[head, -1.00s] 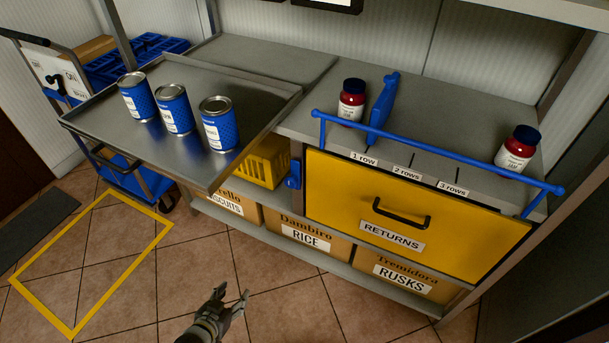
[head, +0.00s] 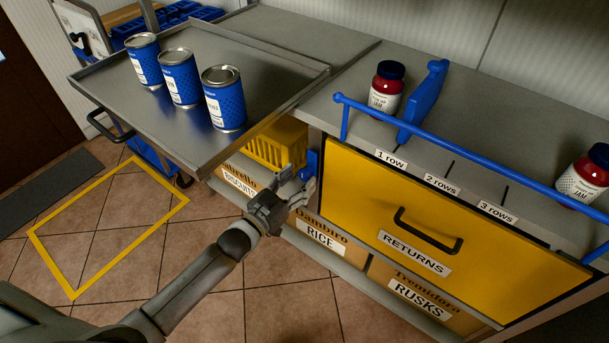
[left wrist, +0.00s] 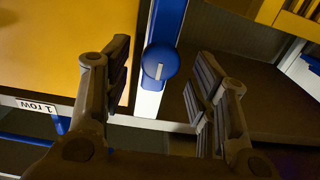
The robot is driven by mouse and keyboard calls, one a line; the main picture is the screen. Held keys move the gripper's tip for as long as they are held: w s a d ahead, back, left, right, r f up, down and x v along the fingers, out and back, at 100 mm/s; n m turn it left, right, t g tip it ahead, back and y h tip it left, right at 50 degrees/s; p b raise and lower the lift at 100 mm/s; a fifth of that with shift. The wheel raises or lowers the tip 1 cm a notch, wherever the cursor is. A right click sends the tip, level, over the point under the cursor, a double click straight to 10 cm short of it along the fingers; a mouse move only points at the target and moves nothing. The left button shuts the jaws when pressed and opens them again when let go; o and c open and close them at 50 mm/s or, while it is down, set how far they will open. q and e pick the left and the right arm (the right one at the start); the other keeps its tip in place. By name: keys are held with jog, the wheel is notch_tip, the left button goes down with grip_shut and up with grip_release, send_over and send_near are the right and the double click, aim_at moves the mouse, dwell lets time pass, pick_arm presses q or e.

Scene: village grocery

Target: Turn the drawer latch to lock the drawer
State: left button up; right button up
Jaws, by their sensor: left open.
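The blue drawer latch (head: 310,163) is on the post at the left side of the yellow drawer (head: 400,220), which looks shut and carries a RETURNS label. In the left wrist view, the latch (left wrist: 160,63) shows a round knob with a pale mark, and its blue bar runs up the picture along the white post, beside the drawer front. My left gripper (head: 298,184) is open in front of the latch and partly hides it. In the left wrist view, its two fingers (left wrist: 159,92) are on either side of the knob, with gaps. My right gripper is not in view.
A metal tray (head: 270,100) with several blue cans juts out left of the latch. A yellow basket (head: 275,147) stands just behind the gripper. A blue rail (head: 450,150) runs above the drawer; jam jars (head: 386,88) stand behind it. Boxes (head: 322,236) sit below.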

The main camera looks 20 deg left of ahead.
aim_at(302, 176)
pick_arm(q)
jog(key=shift+x, duration=1.55)
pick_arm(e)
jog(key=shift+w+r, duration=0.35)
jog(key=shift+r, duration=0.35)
pick_arm(q)
jog(key=c, duration=1)
